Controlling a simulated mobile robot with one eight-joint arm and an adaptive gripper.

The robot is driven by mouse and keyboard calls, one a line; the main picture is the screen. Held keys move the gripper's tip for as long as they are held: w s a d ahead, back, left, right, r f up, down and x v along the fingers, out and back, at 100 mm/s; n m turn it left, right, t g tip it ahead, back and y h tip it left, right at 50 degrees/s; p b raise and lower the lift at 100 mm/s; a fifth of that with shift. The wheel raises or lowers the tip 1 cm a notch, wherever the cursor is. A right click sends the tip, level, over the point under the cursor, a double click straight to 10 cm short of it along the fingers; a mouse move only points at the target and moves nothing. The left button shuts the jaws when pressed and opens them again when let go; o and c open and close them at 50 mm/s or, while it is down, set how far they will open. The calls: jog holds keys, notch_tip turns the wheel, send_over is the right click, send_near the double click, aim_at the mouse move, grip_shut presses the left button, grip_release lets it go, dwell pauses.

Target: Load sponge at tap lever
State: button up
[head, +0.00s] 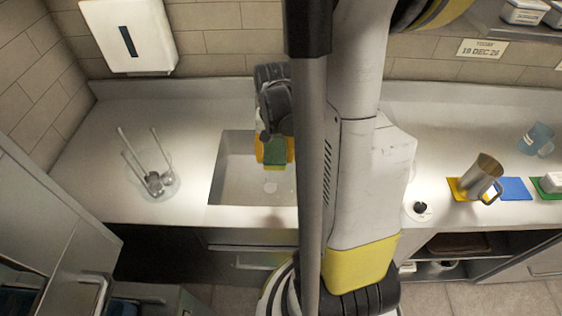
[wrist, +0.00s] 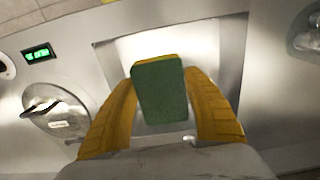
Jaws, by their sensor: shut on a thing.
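My gripper (wrist: 160,100) has two yellow fingers, shut on a sponge (wrist: 160,93) with a dark green face and a thin yellow edge. In the head view the sponge (head: 275,152) hangs over the sink basin (head: 232,182), near its upper middle. The wrist view shows the basin (wrist: 195,45) behind the sponge. I cannot make out a tap lever in either view; my arm hides part of the sink's right side in the head view.
A clear container with ladle-like utensils (head: 154,181) stands left of the sink. A dispenser (head: 128,35) hangs on the wall. The counter (head: 95,175) left of the utensils is clear.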

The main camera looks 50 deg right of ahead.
aim_at(284, 161)
jog(key=w+d+f+b, duration=0.1)
jog(key=w+d, duration=0.1)
jog(key=w, duration=0.6)
jog(key=shift+w+f+b, duration=0.15)
jog(key=shift+f+b, duration=0.2)
dwell(0.3)
jog(key=shift+s+a, duration=0.35)
jog(key=shift+s, duration=0.95)
jog(key=shift+s+a, duration=0.3)
jog(key=shift+s, duration=1)
jog(key=shift+s+a, duration=0.35)
jog(key=shift+s, duration=0.95)
jog(key=s+r+p, duration=0.1)
jog(key=s+r, duration=0.1)
jog(key=s+a+r+p, duration=0.1)
jog(key=s+p, duration=0.1)
jog(key=shift+s+r, duration=0.15)
jog(key=shift+r, duration=0.25)
jog(key=shift+s+a+r, duration=0.15)
jog(key=shift+s, duration=0.1)
